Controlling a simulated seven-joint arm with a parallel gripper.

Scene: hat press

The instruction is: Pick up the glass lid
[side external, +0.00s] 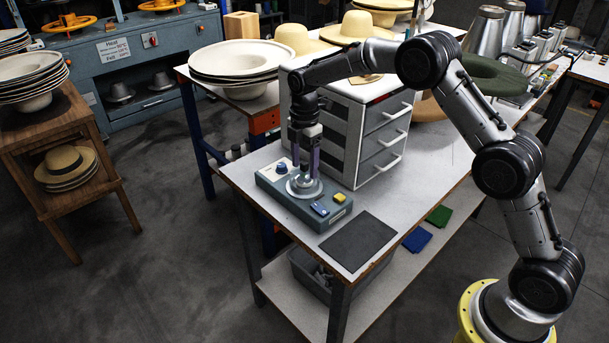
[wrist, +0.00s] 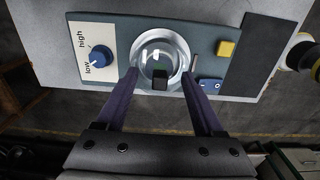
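The glass lid (wrist: 149,46) is a clear round disc with a pale rim and a dark knob (wrist: 160,79). It sits on the blue-grey control box (wrist: 112,80), and it also shows in the side view (side external: 304,190). My gripper (wrist: 160,73) points down at the lid, its two purple fingers spread wide. The fingertips are at the left and right of the lid's near part, with the knob between them. In the side view my gripper (side external: 306,176) is right over the lid. I cannot tell whether the fingertips touch the rim.
The box has a blue low-high dial (wrist: 101,56), a yellow button (wrist: 226,48) and a blue switch (wrist: 209,86). A dark pad (side external: 358,241) lies in front of the box. A white drawer cabinet (side external: 345,135) stands close behind my gripper.

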